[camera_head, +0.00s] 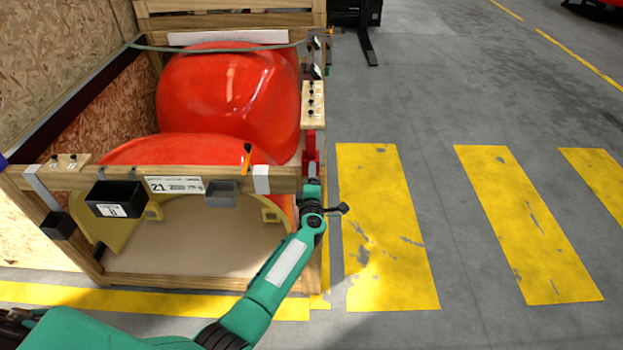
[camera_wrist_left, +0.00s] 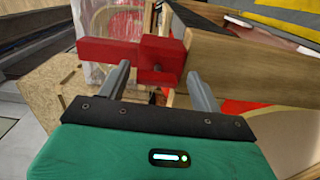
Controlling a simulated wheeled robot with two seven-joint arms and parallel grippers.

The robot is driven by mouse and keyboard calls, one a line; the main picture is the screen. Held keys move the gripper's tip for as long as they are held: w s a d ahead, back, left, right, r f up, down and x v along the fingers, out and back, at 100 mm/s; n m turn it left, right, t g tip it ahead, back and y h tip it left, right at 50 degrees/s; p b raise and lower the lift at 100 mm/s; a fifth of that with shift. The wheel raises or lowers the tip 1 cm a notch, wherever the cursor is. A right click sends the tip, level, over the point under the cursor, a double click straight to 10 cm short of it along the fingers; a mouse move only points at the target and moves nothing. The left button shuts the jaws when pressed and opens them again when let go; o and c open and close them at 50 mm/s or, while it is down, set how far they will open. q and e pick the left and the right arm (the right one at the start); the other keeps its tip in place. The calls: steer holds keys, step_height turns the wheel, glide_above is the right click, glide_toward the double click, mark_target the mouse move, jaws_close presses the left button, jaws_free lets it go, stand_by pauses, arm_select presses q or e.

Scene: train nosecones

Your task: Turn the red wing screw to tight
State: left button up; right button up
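The red wing screw (camera_head: 310,150) is at the right front corner of the wooden crate in the head view. In the left wrist view the red part (camera_wrist_left: 160,58) shows as a flat bar reaching left, with a blocky piece at its right end, beside a wooden beam. My left gripper (camera_head: 312,184) is just in front of it. Its two fingers (camera_wrist_left: 158,70) are apart, with their tips at the lower edge of the red part, one under the bar and one by the block's right side. I cannot tell whether they touch it. My right gripper is not in view.
The wooden crate (camera_head: 215,180) holds large red nosecones (camera_head: 230,90). Black bins (camera_head: 115,198) and a grey bin (camera_head: 221,194) hang on its front rail. A strap (camera_head: 215,48) crosses the back. The grey floor with yellow stripes (camera_head: 385,225) is clear at right.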

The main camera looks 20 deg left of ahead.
arm_select(q)
steer(key=shift+s+r, duration=0.1)
steer(key=v, duration=1.3)
steer(key=shift+s+b, duration=0.25)
steer(key=shift+b, duration=0.1)
steer(key=shift+d, duration=0.1)
